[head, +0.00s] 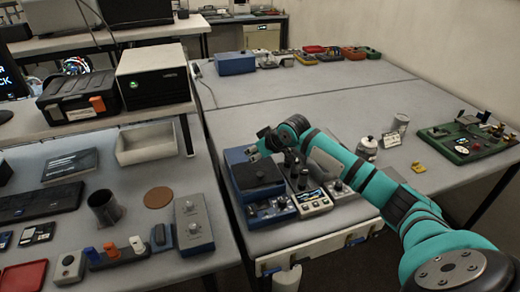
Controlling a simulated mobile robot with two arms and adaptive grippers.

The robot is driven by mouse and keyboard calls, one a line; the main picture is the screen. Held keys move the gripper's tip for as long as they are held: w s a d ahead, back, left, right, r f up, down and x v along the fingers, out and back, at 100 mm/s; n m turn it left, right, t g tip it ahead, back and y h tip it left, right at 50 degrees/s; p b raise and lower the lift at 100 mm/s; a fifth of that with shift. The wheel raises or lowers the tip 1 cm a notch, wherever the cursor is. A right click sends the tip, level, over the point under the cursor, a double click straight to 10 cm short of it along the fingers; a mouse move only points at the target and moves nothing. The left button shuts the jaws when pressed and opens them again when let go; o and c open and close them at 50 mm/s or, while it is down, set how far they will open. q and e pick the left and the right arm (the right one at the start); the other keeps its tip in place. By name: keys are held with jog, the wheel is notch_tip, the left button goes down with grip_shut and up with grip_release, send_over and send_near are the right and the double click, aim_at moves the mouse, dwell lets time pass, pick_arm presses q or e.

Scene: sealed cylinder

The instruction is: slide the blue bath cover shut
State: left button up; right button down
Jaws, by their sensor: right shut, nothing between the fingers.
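The blue bath (240,193) is a low blue box near the left edge of the right-hand table. A dark flat cover with a small knob (260,174) lies on its top. I cannot tell from this view how far the cover spans the opening. My right arm reaches in from the lower right, and its gripper (255,150) is shut and empty at the far side of the bath, close above its rim. I cannot tell whether it touches the cover. My left gripper is out of view.
Small control devices (312,199) stand right of the bath, partly under my arm. A white jar (367,148) and a green board (465,140) stand farther right. Another blue box (235,64) is at the back. The table's middle is clear. A gap separates the left bench.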

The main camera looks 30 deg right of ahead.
aim_at(255, 175)
jog(key=p+x, duration=0.1)
jog(key=x, duration=0.3)
jog(key=shift+f, duration=0.1)
jog(key=s+p, duration=0.2)
jog(key=s, duration=0.1)
jog(key=shift+d+f, duration=0.2)
jog(key=shift+d, duration=0.2)
jog(key=shift+s+d+f, duration=0.1)
jog(key=shift+s, duration=0.4)
jog(key=shift+w+f, duration=0.1)
jog(key=shift+w, duration=0.1)
jog(key=shift+f, duration=0.15)
